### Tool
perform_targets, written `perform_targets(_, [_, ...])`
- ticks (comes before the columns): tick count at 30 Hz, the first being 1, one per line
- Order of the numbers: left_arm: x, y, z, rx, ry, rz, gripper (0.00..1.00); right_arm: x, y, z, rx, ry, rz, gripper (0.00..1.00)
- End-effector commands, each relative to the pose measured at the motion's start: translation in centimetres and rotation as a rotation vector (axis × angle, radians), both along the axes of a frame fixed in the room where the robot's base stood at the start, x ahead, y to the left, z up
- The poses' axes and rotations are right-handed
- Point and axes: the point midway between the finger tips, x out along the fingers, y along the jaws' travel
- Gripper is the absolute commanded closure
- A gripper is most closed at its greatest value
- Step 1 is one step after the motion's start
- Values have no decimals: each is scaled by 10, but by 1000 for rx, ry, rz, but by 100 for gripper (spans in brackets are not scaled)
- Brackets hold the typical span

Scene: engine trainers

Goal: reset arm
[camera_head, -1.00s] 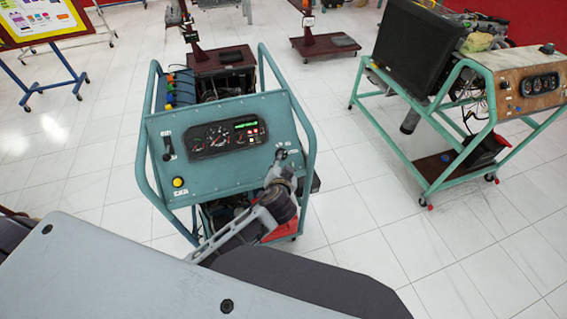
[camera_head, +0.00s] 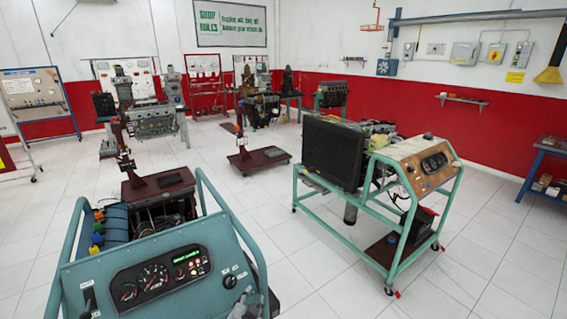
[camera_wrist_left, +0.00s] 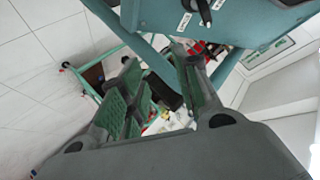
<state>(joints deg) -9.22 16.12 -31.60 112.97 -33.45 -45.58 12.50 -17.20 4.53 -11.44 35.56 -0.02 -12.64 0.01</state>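The teal engine trainer (camera_head: 75,285) with a gauge panel (camera_head: 160,277) stands at the lower left of the head view. A small dark switch (camera_head: 230,281) sits at the right of its panel. My left gripper (camera_head: 247,303) shows only in part at the bottom edge, in front of the panel's right side. The teal panel (camera_wrist_left: 245,22) with a dark switch (camera_wrist_left: 205,12) is above the fingers there. My right gripper is not in view.
A second trainer (camera_head: 378,221) with a black radiator and wooden panel stands to the right. A maroon stand (camera_head: 258,160) is behind. A blue bench (camera_head: 540,170) is at the far right. White tiled floor is clear between the trainers and at lower right.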

Motion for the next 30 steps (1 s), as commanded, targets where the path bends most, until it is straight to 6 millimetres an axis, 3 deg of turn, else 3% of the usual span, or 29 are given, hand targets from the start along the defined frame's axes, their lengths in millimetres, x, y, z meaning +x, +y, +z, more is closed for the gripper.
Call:
perform_targets(8, [-4, 3, -87, 9, 96, -87, 68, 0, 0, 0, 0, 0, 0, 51])
perform_targets(17, [-23, 29, -189, -11, 221, -112, 68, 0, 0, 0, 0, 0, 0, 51])
perform_targets(23, [-47, 55, -255, -35, 308, -91, 68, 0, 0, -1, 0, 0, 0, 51])
perform_targets(30, [-91, 89, -329, -75, 419, -37, 68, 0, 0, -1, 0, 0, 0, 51])
